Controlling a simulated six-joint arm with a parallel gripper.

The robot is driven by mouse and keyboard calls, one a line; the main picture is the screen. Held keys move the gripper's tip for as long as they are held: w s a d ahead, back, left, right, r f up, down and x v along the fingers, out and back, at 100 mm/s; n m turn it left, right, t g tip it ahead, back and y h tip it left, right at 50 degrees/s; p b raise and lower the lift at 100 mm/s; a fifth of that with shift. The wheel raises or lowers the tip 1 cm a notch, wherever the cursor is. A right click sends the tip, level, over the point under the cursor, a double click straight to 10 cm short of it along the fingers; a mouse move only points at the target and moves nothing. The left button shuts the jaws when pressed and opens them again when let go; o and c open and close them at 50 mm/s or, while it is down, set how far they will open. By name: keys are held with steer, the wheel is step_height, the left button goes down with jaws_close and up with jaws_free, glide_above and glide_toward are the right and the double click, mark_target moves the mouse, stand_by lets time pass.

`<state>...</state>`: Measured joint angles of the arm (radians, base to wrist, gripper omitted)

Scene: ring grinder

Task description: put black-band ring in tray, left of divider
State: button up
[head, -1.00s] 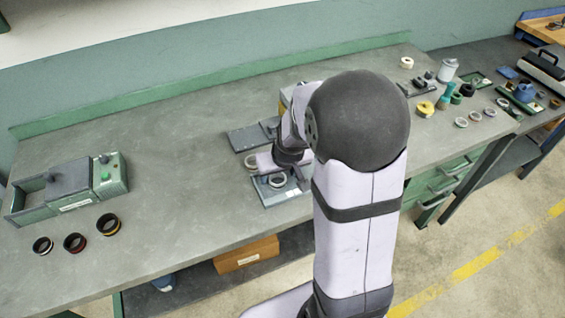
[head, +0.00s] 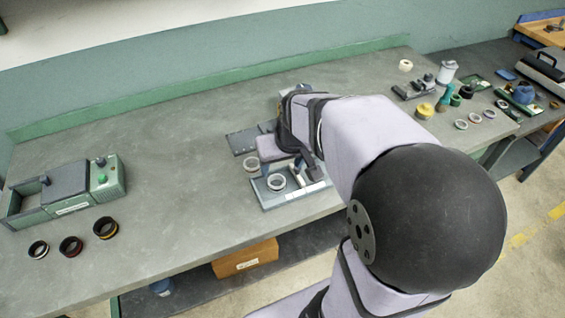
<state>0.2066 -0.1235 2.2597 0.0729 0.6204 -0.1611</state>
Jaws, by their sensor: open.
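The shallow blue-grey tray (head: 268,203) lies near the front edge of the bench. A pale ring (head: 276,183) sits in its left part, and another ring (head: 251,164) stands just behind its left end. I cannot tell the colour of their bands. My gripper (head: 298,174) is low over the tray, just right of the pale ring, and open. My arm partly hides the fingers and the tray's back right, and the divider is not clear. I cannot single out the black-band ring.
A green-grey machine (head: 65,190) stands at the left, with three dark rings in front: pale-edged (head: 38,249), red-edged (head: 71,246), yellow-edged (head: 106,228). Several pale rings (head: 475,118) lie at the right. The bench between machine and tray is clear.

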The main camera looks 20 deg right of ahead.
steer(key=s+a+f+g, duration=0.2)
steer(key=s+a+f, duration=0.1)
steer(key=s, duration=0.4)
steer(key=s+a+f+n+g, duration=0.1)
steer(key=s+a+f+g, duration=0.1)
steer(key=s+f, duration=0.4)
steer(key=shift+s+a, duration=0.65)
steer(key=shift+a, duration=0.1)
step_height(320, 180, down, 9)
steer(key=b, duration=0.8)
steer(key=shift+b, duration=0.35)
